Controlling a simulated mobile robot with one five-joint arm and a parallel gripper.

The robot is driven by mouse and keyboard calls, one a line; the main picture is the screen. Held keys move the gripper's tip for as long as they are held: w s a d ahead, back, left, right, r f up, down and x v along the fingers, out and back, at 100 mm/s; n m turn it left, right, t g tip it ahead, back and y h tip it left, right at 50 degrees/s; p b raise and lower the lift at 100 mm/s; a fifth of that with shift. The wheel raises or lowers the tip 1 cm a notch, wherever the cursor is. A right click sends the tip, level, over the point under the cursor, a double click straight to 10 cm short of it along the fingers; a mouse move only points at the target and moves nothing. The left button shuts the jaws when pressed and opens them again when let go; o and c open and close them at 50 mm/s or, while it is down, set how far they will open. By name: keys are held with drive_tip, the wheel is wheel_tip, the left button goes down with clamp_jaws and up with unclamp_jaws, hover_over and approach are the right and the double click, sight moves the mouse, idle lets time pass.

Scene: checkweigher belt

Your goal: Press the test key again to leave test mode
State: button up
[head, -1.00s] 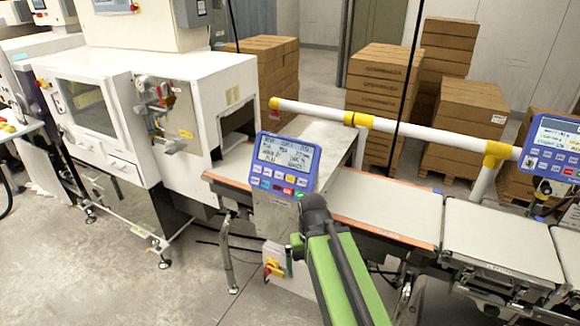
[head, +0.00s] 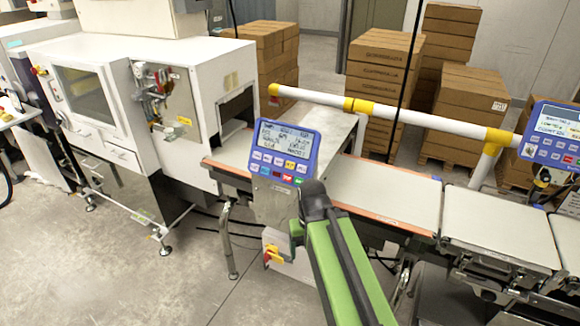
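A blue control panel (head: 284,152) with a grey lit screen and rows of small keys stands on the near side of the conveyor, in the middle of the head view. Most keys are white or blue, with a yellow, a red and a green one among them. Their labels are too small to read, so I cannot tell which is the test key. The dark, rounded end of my green arm (head: 316,200) shows just below and right of the panel's lower right corner. I cannot tell whether it touches the panel. My gripper's fingers cannot be made out.
A second blue panel (head: 552,137) stands at the right edge. A belt (head: 385,195) runs rightward beside my arm. A white rail (head: 400,115) with yellow joints lies behind. A white machine (head: 150,95) stands at left. Stacked cartons (head: 384,75) are at the back. The floor at lower left is clear.

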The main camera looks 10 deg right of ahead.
clamp_jaws()
idle(0.3)
drive_tip(key=shift+a, duration=0.1)
idle(1.0)
